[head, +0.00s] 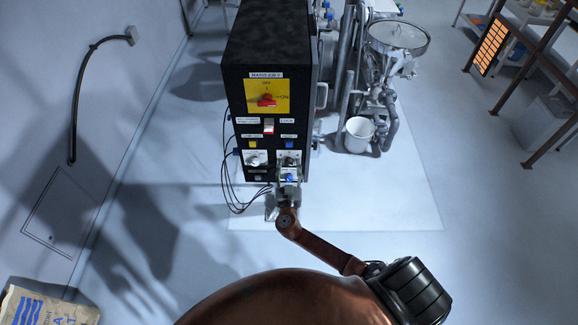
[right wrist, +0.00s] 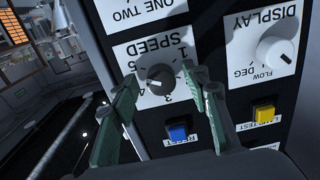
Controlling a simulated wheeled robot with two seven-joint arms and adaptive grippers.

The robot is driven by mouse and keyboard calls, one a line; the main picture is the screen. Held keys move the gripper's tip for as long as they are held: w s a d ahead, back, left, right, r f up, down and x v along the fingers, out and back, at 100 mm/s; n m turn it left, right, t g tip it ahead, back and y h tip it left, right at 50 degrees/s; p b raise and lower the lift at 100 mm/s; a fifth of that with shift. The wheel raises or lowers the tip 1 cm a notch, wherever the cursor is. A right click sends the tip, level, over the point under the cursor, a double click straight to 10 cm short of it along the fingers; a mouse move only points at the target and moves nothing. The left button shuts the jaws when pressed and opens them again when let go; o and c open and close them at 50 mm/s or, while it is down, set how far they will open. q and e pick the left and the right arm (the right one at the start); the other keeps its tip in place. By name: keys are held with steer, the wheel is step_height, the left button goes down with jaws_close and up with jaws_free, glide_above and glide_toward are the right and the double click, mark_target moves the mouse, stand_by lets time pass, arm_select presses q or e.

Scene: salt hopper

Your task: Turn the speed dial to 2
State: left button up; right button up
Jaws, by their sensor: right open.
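The speed dial (right wrist: 159,79), a dark round knob on a white plate marked SPEED, shows upside down in the right wrist view. A pale mark on it seems to point to the picture's lower left, near the 4; the exact setting is hard to read. My right gripper (right wrist: 160,74) is open, with its green fingers on either side of the dial; I cannot tell if they touch it. In the head view the dial (head: 290,160) is small, just beyond my right gripper (head: 289,168). My left gripper is out of view.
The black cabinet (head: 268,50) carries a red main switch (head: 267,100) on yellow. The blue reset button (right wrist: 178,132), yellow lamp test button (right wrist: 264,115) and white flow dial (right wrist: 276,56) are near the speed dial. A white bucket (head: 359,133) stands right of the cabinet.

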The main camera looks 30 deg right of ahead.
steer(key=shift+c, duration=0.6)
steer(key=c, duration=1)
